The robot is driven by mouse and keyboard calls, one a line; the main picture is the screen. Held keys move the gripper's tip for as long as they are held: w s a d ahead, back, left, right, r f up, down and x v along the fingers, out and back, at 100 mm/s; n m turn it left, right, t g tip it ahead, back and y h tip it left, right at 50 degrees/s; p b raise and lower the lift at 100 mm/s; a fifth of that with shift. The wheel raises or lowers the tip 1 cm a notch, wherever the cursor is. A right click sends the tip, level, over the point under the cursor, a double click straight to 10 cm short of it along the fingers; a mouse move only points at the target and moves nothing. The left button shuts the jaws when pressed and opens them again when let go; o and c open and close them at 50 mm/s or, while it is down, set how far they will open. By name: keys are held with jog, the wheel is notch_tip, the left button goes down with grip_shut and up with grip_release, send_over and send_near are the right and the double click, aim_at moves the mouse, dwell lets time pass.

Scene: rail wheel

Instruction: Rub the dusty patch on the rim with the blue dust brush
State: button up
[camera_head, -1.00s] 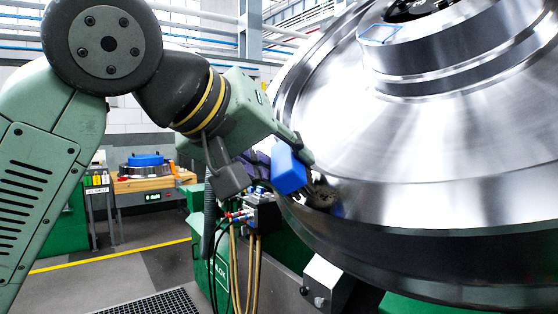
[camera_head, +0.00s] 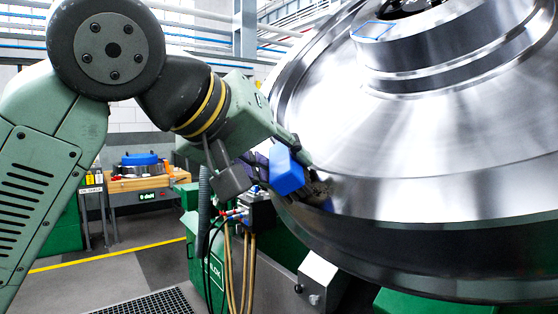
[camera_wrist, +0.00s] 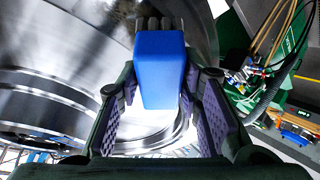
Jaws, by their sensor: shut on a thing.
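The blue dust brush (camera_head: 286,171) is held at the lower left rim of the big steel wheel (camera_head: 430,150). My gripper (camera_head: 264,165) is shut on the brush's blue block. In the wrist view the block (camera_wrist: 160,70) sits between the two purple-padded fingers (camera_wrist: 168,100), with dark grey bristles (camera_wrist: 160,23) at its far end. A dark, speckled dusty patch (camera_head: 319,190) shows on the rim right beside the brush. The bristles are at or very close to the patch; their exact contact is hidden by the block.
A green machine stand with hoses (camera_head: 230,250) is below my gripper. A wooden-topped bench (camera_head: 138,184) with a blue-topped round part stands at the back left. A dark floor grate (camera_head: 150,302) and yellow line lie on the floor. The wheel fills the right side.

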jog(key=shift+w+d+f, duration=0.2)
jog(key=shift+d+f, duration=0.1)
jog(key=shift+f, duration=0.05)
jog(key=shift+s, duration=0.1)
jog(key=shift+s+d+r, duration=0.1)
jog(key=shift+s+d, duration=0.45)
jog(key=shift+s, duration=0.2)
jog(key=shift+s+d, duration=0.5)
jog(key=shift+s, duration=0.25)
jog(key=shift+s+d, duration=1.2)
jog(key=shift+s, duration=0.25)
jog(key=shift+w+a, duration=0.1)
jog(key=shift+w+a+p, duration=0.45)
jog(key=shift+w+a, duration=0.25)
jog(key=shift+w, duration=0.3)
jog(key=shift+w+a+p, duration=0.45)
jog(key=shift+w+a, duration=0.3)
jog(key=shift+w, duration=0.2)
jog(key=shift+w+a+p, duration=0.45)
jog(key=shift+w+a, duration=0.25)
jog(key=shift+w, duration=0.3)
